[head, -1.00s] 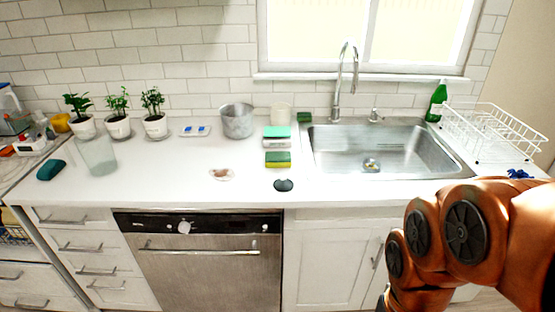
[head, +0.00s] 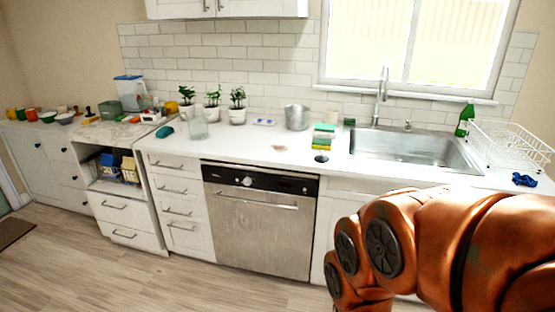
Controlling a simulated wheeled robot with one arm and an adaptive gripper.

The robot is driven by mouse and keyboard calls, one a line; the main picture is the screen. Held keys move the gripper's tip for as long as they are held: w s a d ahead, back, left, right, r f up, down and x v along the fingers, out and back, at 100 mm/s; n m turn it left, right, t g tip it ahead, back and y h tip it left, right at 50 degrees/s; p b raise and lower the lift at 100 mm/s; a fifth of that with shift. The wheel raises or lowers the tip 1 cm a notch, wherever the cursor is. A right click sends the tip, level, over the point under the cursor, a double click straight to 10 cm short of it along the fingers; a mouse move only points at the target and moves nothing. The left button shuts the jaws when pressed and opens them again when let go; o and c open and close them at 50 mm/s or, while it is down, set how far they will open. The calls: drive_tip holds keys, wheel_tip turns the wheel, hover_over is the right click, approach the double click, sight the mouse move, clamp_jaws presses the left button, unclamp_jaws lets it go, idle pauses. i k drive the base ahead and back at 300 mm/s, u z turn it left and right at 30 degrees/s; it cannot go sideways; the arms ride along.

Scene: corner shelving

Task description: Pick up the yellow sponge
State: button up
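A sponge with a yellow lower layer and a green top (head: 320,145) lies on the white counter, left of the sink. A teal and white sponge-like block (head: 324,129) lies right behind it. It is too small to tell if the two touch. My orange arm fills the lower right of the head view, in front of the counter. My gripper is not in view.
The sink (head: 415,147) is right of the sponge, with a dish rack (head: 512,145) beyond it. A dark round thing (head: 321,159) lies in front of the sponge. A metal pot (head: 297,117) and potted plants (head: 213,112) stand to the left. The floor (head: 130,270) at left is clear.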

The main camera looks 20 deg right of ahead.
sight(317, 143)
drive_tip(key=z, duration=1)
drive_tip(key=i, duration=1.1)
drive_tip(key=u, duration=0.45)
drive_tip(key=i, duration=0.9)
drive_tip(key=u, duration=0.95)
